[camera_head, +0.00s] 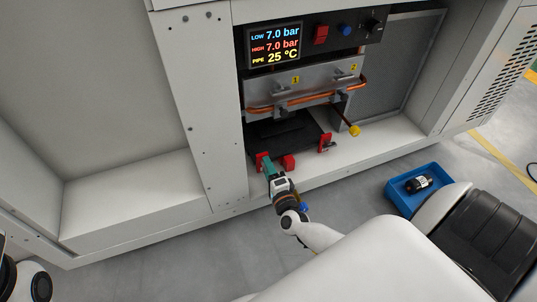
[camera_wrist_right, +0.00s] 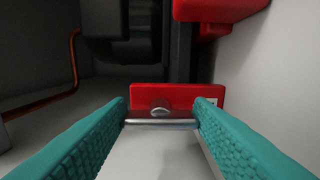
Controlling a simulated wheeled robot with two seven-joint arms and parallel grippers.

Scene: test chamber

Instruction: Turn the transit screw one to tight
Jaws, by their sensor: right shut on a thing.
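The transit screw shows in the wrist view as a silver cross bar (camera_wrist_right: 160,122) with a round metal head, in front of a red bracket (camera_wrist_right: 140,95). My right gripper (camera_wrist_right: 160,114) is shut on the ends of this bar with its teal fingers. In the head view the right gripper (camera_head: 265,166) reaches the left red bracket (camera_head: 260,159) at the bay's front; the screw is hidden there. A second red bracket (camera_head: 326,143) stands at the right of the black base. The left gripper is not in view.
A red block (camera_head: 288,162) sits just right of the gripper. A blue tray (camera_head: 398,198) with a black item (camera_head: 418,184) lies on the floor at right.

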